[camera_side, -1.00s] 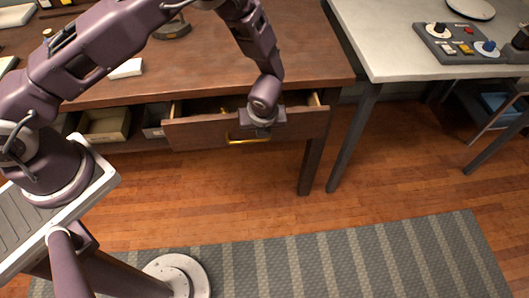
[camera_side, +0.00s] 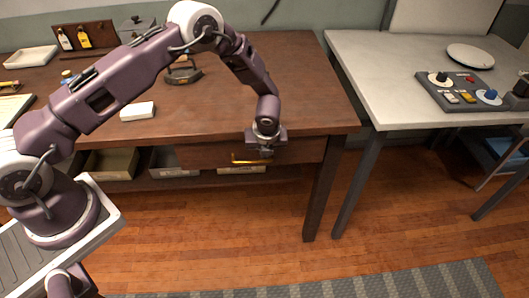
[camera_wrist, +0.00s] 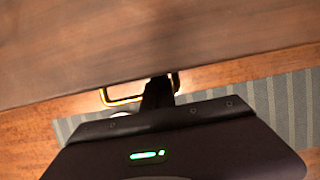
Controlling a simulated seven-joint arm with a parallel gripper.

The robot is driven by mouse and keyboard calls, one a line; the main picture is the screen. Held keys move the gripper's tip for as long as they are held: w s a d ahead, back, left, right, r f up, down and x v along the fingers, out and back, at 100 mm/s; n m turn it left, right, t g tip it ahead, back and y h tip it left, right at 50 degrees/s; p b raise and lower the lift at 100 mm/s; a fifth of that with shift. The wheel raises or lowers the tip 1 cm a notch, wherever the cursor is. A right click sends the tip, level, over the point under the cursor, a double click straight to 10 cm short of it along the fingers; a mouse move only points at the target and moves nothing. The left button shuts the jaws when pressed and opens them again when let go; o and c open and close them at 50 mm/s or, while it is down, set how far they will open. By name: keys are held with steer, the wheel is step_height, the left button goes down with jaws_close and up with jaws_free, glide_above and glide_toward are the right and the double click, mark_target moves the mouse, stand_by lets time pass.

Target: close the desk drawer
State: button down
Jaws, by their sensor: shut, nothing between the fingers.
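The desk drawer (camera_side: 208,157) has a brown wooden front with a gold handle (camera_side: 247,162). In the side view its front sits under the desktop edge, with no opening or interior showing above it; a small remaining gap cannot be ruled out. My gripper (camera_side: 266,152) is at the right part of the drawer front, by the handle's right end. In the wrist view the dark shut fingers (camera_wrist: 158,92) overlap the right end of the gold handle (camera_wrist: 121,101). Nothing is held. Whether the fingertips touch the front is hidden.
The wooden desktop (camera_side: 220,110) carries a white block (camera_side: 137,111) and a dark curved object (camera_side: 184,74). Bins (camera_side: 110,164) stand on the shelf below the drawer. A grey table (camera_side: 400,95) with a control panel (camera_side: 465,88) stands right. Floor before the drawer is clear.

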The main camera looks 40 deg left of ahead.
steer(key=shift+w+a+r, duration=0.2)
steer(key=shift+w+a, duration=0.15)
steer(key=shift+a, duration=0.1)
steer(key=s+r+n, duration=0.5)
steer(key=r, duration=0.9)
steer(key=s+r+n, duration=0.5)
steer(key=r, duration=0.8)
steer(key=s+a+r+n+t, duration=0.1)
steer(key=s+a+r+n, duration=0.1)
steer(key=s+r+n, duration=0.7)
steer(key=s+d+n+t+h, duration=0.1)
steer(key=s+d+n+h, duration=0.1)
steer(key=s+n, duration=0.6)
steer(key=s+r+h, duration=0.1)
steer(key=s, duration=0.6)
steer(key=shift+s+d+t, duration=0.3)
steer(key=shift+s, duration=0.05)
